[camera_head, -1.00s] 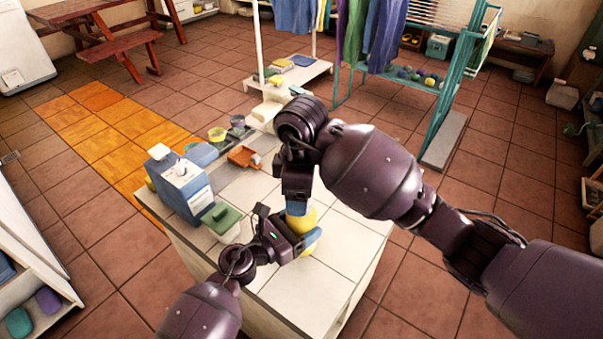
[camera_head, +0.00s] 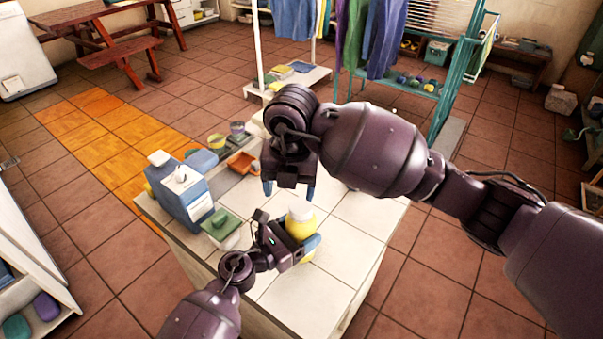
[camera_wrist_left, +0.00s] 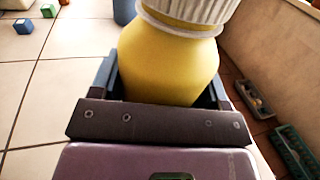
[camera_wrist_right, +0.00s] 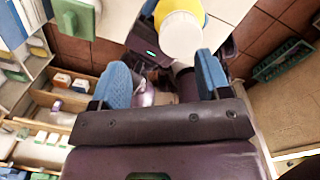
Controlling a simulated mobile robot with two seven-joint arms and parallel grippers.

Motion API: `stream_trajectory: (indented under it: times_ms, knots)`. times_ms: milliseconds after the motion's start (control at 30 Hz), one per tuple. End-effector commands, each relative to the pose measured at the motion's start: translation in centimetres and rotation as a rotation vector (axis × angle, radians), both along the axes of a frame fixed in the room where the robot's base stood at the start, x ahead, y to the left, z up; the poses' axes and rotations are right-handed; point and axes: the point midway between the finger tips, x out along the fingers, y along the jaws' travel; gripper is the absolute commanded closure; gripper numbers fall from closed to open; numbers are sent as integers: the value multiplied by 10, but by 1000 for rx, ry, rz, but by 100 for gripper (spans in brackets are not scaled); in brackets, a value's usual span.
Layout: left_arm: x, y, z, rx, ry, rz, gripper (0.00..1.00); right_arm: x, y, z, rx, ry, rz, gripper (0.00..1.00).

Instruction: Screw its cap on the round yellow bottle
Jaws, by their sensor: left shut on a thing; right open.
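The round yellow bottle (camera_head: 298,229) stands at the counter's near right part, and its wide body fills the left wrist view (camera_wrist_left: 165,65). A white cap (camera_head: 300,209) sits on its top; it shows ribbed sides in the left wrist view (camera_wrist_left: 192,10) and a plain top in the right wrist view (camera_wrist_right: 181,36). How tight it sits I cannot tell. My left gripper (camera_head: 306,246) is shut on the bottle's body from the side. My right gripper (camera_head: 289,190) is open and empty, up and left of the cap in the head view, apart from it.
The tiled counter (camera_head: 305,290) is clear in front and to the right. A blue jug-like container (camera_head: 180,188), a green-lidded tub (camera_head: 221,226) and an orange tray (camera_head: 240,163) stand on its left side. Clothes racks (camera_head: 440,90) stand behind.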

Motion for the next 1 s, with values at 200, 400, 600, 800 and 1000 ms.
stream_trajectory:
  times_ms: [200,400,600,800,1000]
  knots:
    - [0,0,0,1,1,1,97,0,1,4,-13,-20,337,30]
    - [0,0,0,1,1,1,97,0,1,8,-26,-34,646,30]
    - [0,0,0,0,0,1,97,-1,0,11,-38,-46,951,30]
    - [0,0,0,0,0,1,97,-1,-1,14,-50,-54,1255,30]
    - [0,0,0,0,0,1,97,-1,-3,17,-58,-59,1555,30]
